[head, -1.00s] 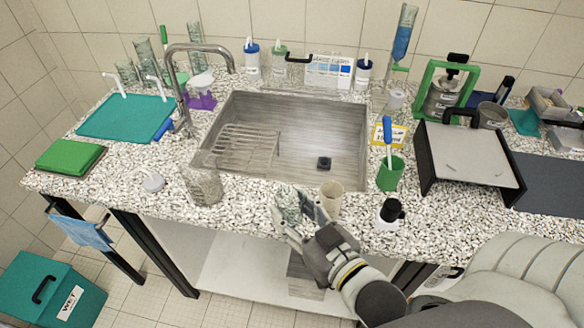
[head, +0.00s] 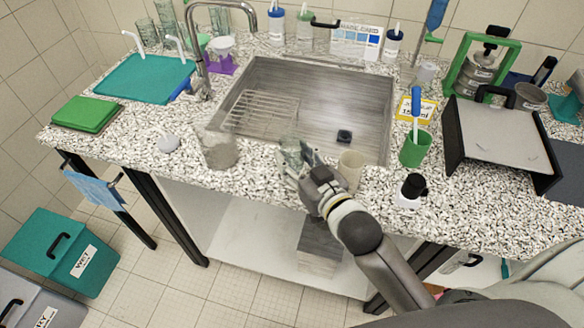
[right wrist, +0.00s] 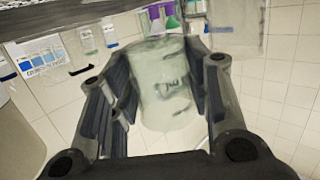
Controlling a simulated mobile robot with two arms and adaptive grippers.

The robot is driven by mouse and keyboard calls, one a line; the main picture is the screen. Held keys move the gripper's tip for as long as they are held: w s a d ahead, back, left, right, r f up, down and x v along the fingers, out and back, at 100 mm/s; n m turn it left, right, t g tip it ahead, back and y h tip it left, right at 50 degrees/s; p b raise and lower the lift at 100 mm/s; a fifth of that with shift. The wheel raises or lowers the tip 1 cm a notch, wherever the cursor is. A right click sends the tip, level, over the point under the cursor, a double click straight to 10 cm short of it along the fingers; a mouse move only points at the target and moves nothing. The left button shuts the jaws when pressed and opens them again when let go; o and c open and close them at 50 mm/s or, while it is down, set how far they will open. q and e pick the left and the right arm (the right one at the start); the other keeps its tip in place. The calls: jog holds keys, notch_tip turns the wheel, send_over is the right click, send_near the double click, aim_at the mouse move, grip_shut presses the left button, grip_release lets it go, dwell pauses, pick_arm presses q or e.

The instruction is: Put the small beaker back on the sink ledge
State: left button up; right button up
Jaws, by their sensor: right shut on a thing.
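The small beaker (head: 292,154) is clear glass and shows over the front sink ledge (head: 262,170). My right gripper (head: 308,168) is shut on it, with fingers on both sides of the glass. In the right wrist view the beaker (right wrist: 166,92) fills the space between the fingers of my right gripper (right wrist: 160,95), and dark markings show on its wall. I cannot tell whether its base touches the ledge. My left gripper is not in view.
A beige cup (head: 350,170) stands close right of my right gripper. A larger glass beaker (head: 219,151) stands on the ledge to the left. The sink (head: 345,100) lies behind. A green cup (head: 414,150) and a black-capped bottle (head: 409,190) stand farther right.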

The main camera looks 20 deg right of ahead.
jog(key=shift+w+a+f, duration=0.1)
jog(key=shift+w+f, duration=0.7)
jog(key=shift+f, duration=0.15)
notch_tip(320, 180, down, 3)
jog(key=shift+w+f, duration=0.1)
jog(key=shift+f, duration=0.1)
jog(key=shift+f, duration=0.2)
jog(key=o, duration=1.1)
jog(key=shift+o, duration=0.2)
jog(key=shift+r, duration=0.15)
